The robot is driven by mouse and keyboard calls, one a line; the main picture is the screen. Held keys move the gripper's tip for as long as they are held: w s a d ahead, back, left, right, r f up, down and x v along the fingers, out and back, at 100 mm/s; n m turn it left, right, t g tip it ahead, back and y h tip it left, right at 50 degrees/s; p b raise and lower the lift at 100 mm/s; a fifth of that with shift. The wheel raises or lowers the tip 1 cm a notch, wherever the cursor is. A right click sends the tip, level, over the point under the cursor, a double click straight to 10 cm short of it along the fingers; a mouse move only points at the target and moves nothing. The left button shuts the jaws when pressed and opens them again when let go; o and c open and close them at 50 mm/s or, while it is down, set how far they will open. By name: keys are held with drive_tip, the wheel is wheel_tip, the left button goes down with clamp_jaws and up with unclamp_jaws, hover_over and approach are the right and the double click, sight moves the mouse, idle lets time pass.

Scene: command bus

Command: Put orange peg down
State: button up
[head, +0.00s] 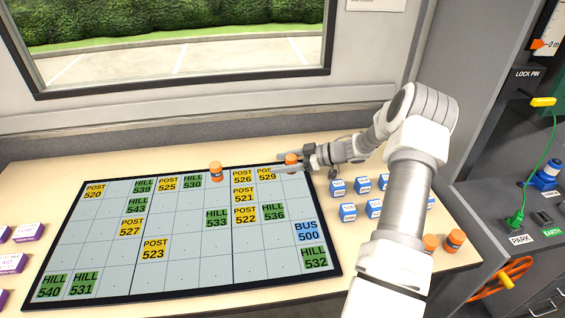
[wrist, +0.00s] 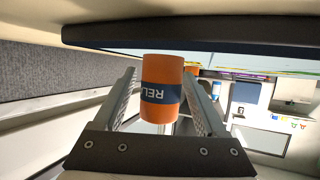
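An orange peg (head: 291,159) with a dark blue band is at the far right corner of the board (head: 191,277). In the wrist view the peg (wrist: 162,105) is between my two fingers, with a narrow gap showing on each side. My gripper (head: 290,166) is open around it, reaching in from the right. The wrist view also shows the gripper (wrist: 161,80). One end of the peg is close to the dark board edge; I cannot tell whether it touches. A second orange peg (head: 216,171) stands at the board's far edge, further left.
Several blue-and-white blocks (head: 348,212) stand right of the board. More orange pegs (head: 454,238) stand at the table's right side. Purple boxes (head: 28,231) are at the left. Yellow, green and blue labelled tiles lie on the board. Its near middle is clear.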

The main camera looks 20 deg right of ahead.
drive_tip(key=shift+r, duration=0.25)
drive_tip(key=p+v, duration=0.1)
drive_tip(key=v, duration=1.1)
drive_tip(key=shift+f, duration=0.1)
